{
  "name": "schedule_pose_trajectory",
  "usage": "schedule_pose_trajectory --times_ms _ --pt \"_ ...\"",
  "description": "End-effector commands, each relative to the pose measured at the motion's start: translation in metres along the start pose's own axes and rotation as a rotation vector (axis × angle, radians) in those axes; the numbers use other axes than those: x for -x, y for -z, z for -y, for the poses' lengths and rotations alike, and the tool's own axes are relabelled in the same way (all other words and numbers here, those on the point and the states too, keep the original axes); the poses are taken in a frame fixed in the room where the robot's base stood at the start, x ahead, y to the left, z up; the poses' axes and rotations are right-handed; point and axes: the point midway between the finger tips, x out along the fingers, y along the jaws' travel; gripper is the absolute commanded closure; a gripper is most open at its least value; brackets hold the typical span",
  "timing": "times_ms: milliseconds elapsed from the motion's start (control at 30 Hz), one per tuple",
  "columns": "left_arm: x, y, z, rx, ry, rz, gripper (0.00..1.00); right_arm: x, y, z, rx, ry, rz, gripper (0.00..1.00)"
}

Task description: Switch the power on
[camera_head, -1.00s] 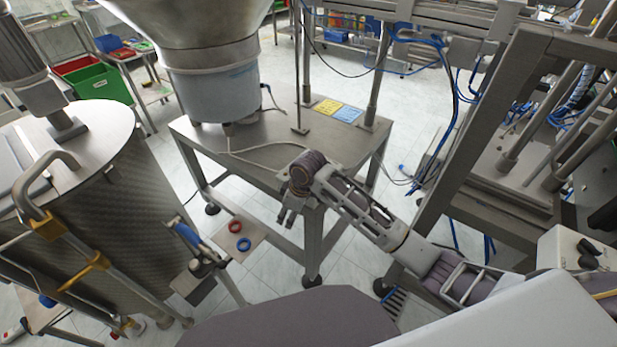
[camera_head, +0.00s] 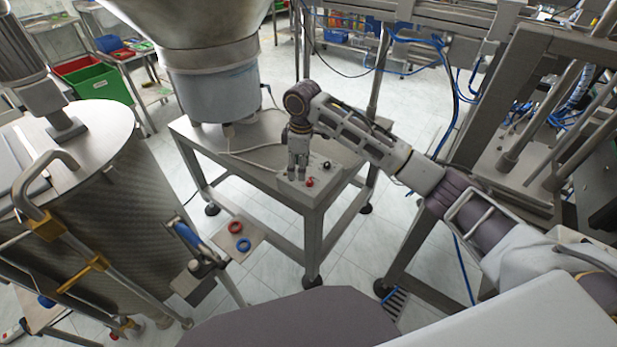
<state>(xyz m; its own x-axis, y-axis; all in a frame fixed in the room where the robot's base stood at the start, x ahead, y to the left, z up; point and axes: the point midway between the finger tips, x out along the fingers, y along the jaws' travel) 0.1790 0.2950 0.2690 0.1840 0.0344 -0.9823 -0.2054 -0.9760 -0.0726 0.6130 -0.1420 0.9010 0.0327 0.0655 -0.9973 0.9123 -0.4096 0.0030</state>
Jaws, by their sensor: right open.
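A small light grey control box (camera_head: 318,190) sits at the front corner of the steel table. On its top are a red button (camera_head: 309,182) and a black knob (camera_head: 327,164). I cannot tell which way the knob points. My right gripper (camera_head: 297,175) is open and points down over the left part of the box, just left of the red button. It looks empty. The gripper hides part of the box top, and I cannot tell whether the fingertips touch it. My left gripper is not in view.
The steel table (camera_head: 250,155) carries a large hopper (camera_head: 215,85) at the back left, with a pale cable beside it. A metal drum (camera_head: 110,200) with a yellow-clamped rail stands at left. A small shelf (camera_head: 222,238) holds a red and a blue ring.

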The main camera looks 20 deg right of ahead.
Motion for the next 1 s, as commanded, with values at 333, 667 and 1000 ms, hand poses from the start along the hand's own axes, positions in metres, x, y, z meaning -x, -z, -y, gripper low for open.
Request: schedule_pose_trajectory --times_ms 333,667,1000 --pt "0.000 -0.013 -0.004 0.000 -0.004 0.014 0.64 0.054 -0.017 -0.027 0.032 0.001 0.062 0.52" --pt "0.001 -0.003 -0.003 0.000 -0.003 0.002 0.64 0.065 -0.021 -0.031 0.037 0.005 0.074 0.52" --pt "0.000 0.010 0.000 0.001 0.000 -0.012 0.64 0.062 -0.021 -0.031 0.037 0.005 0.074 0.52"
